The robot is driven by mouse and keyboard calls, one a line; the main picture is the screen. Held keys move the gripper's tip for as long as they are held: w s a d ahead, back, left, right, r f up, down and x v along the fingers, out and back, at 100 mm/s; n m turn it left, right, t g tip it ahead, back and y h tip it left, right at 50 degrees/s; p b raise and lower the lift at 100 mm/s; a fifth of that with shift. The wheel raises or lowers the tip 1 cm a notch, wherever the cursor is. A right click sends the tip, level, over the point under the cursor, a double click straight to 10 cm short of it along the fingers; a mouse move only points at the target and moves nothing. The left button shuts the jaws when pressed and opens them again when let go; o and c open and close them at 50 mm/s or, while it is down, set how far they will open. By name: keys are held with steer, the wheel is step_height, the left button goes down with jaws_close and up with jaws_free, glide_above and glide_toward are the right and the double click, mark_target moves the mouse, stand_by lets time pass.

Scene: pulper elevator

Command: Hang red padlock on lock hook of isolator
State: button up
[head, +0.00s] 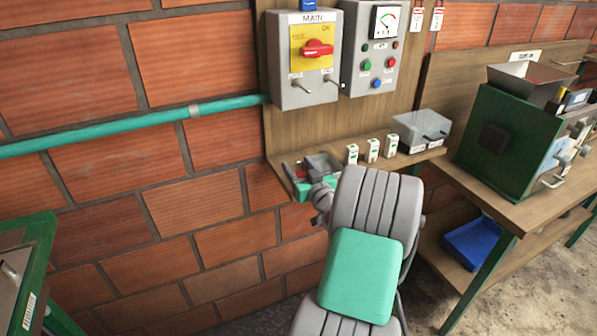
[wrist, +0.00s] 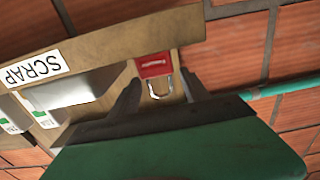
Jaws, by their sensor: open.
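The red padlock (wrist: 153,66) lies on the wooden shelf in the wrist view, its metal shackle pointing toward my gripper (wrist: 160,84). My gripper's dark fingers are open, one on each side of the shackle; no contact can be made out. In the head view the padlock (head: 293,172) is a small red patch at the shelf's left end, and my arm hides most of the gripper. The isolator (head: 306,90) is the grey MAIN box on the board above, with a red handle (head: 317,48) on a yellow plate. Metal hooks (head: 302,86) stick out below the plate.
The shelf (head: 412,156) also carries several small white blocks (head: 373,150) and a grey box (head: 422,130). A grey control panel (head: 370,90) hangs right of the isolator. A teal pipe (head: 130,120) runs along the brick wall. A green machine (head: 505,135) stands at right.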

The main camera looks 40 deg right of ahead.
jaws_close()
stand_by(0.6)
